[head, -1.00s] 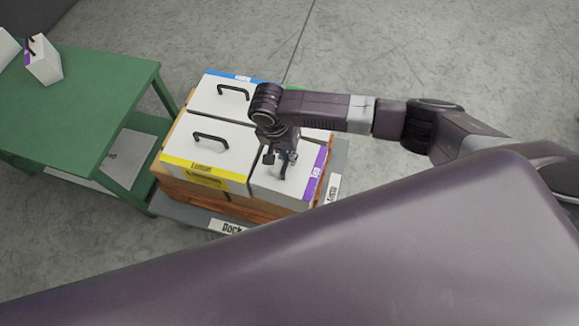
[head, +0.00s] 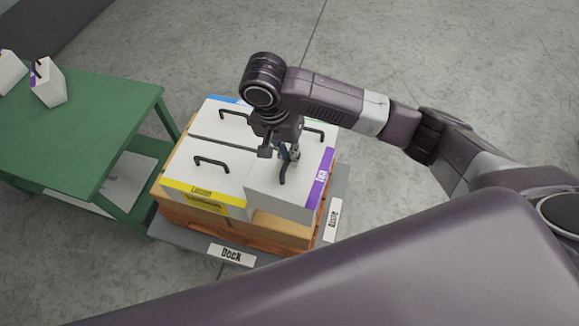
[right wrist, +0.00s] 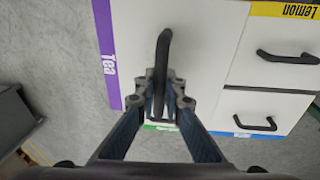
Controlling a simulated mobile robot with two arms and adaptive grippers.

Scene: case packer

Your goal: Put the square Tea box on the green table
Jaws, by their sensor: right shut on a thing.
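The white Tea box (head: 262,178) with a purple strip is raised a little above the wooden pallet, at the front right of the stack. In the right wrist view the Tea box (right wrist: 190,40) shows its purple "Tea" label at the left. My right gripper (head: 288,156) is shut on its black handle; the fingers also show in the right wrist view (right wrist: 160,92). The green table (head: 95,130) stands at the left, apart from the box. My left gripper is not in view.
A yellow-striped Lemon box (head: 190,170) stands close at the left of the Tea box. Blue-striped (head: 212,118) and green-striped (head: 328,136) boxes are behind. Two white boxes stand at the table's far left, one purple-striped (head: 50,88). The table's near part is clear.

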